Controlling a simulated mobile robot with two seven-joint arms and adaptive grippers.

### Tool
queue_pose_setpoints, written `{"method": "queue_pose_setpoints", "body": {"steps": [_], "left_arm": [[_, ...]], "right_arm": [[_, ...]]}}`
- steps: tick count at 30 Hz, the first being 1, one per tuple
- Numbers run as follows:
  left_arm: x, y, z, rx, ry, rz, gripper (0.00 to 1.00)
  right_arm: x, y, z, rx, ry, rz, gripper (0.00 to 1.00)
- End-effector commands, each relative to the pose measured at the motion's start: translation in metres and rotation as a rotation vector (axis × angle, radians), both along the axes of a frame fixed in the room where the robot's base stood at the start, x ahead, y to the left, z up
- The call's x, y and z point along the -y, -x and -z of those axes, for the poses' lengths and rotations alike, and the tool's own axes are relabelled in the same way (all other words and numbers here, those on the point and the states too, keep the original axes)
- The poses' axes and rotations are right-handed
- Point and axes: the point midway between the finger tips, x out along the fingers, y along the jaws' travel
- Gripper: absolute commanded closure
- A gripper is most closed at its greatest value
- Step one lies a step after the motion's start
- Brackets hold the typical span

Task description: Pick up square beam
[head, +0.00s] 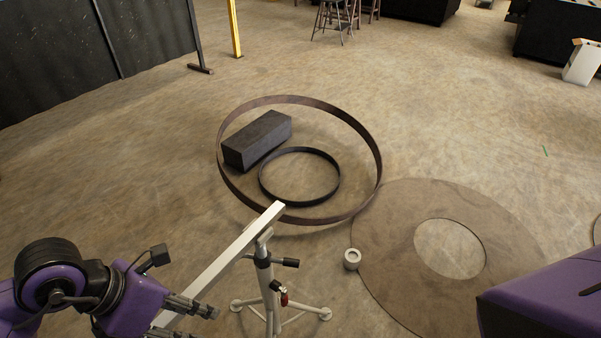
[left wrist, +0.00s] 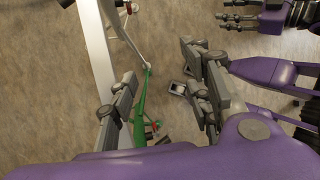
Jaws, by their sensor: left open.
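The square beam (head: 235,248) is long, pale and straight. It lies on top of a white tripod stand (head: 263,262), its far end near the steel rings and its near end partly hidden by my left gripper. My left gripper (head: 192,307) is open, with its fingers at the beam's near part in the head view. In the left wrist view the beam (left wrist: 95,50) runs down to the left finger, while the space between the fingers of my left gripper (left wrist: 152,85) shows floor and a green stand part. Contact cannot be told. Another gripper (left wrist: 238,20), likely my right, shows at top right.
A large upright-edged steel ring (head: 375,160) lies beyond the beam, with a dark block (head: 258,140) and a smaller ring (head: 335,180) inside. A flat steel disc ring (head: 385,250) and a small grey cylinder (head: 351,259) lie right of the stand. Floor at left is clear.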

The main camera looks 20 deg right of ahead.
Motion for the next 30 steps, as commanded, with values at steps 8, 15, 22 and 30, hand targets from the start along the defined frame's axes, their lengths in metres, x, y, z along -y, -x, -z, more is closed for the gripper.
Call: {"method": "queue_pose_setpoints", "body": {"steps": [8,15,22,30], "left_arm": [[-0.050,-0.038,-0.002,0.146,-0.235,0.007,0.55],[-0.046,-0.043,0.024,0.144,-0.232,0.005,0.55],[-0.043,-0.051,0.057,0.145,-0.229,0.007,0.55],[-0.041,-0.052,0.067,0.147,-0.229,0.007,0.55]], "right_arm": [[-0.001,-0.002,0.001,0.003,-0.001,0.001,0.60],[0.001,0.001,0.001,-0.002,0.004,-0.005,0.60],[0.000,-0.001,-0.002,0.000,0.003,-0.014,0.60],[-0.002,0.001,0.000,-0.004,0.000,-0.016,0.60]]}}
